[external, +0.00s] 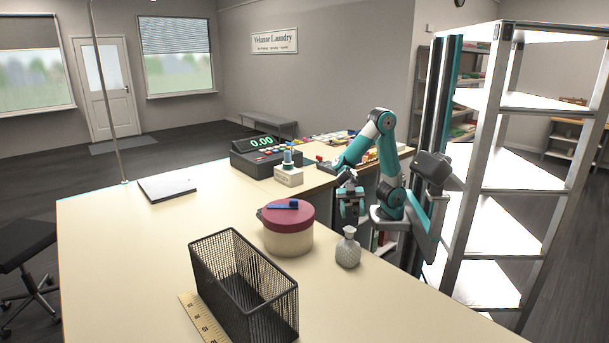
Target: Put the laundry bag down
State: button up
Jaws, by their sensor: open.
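A small pale grey laundry bag (347,250) with a narrow gathered neck stands upright on the pale counter (150,240), right of the round box. My gripper (350,213) is open and hangs pointing down just above the bag's top. A small gap seems to lie between the fingers and the neck. The fingertips are small here, and whether they touch the bag I cannot tell.
A round cream box with a dark red lid (288,222) stands left of the bag, with a blue brush-like item (284,205) on it. A black wire basket (243,287) and yellow ruler (203,318) are in front. A cash register (267,155) is behind. Tall shelves (515,175) stand right.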

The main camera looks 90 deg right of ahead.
aim_at(351, 231)
jog(key=a+f+y+b, duration=0.1)
jog(key=w+a+f+y+b, duration=0.1)
jog(key=a+b, duration=0.1)
jog(key=shift+w+f+n+y, duration=0.25)
jog(key=shift+f+n+y, duration=0.15)
jog(key=a+p, duration=0.2)
jog(key=a, duration=0.4)
jog(key=shift+a+r, duration=0.2)
jog(key=shift+a+f+t, duration=0.1)
jog(key=shift+a+t, duration=0.2)
jog(key=shift+t, duration=0.1)
jog(key=shift+c, duration=0.2)
grip_shut()
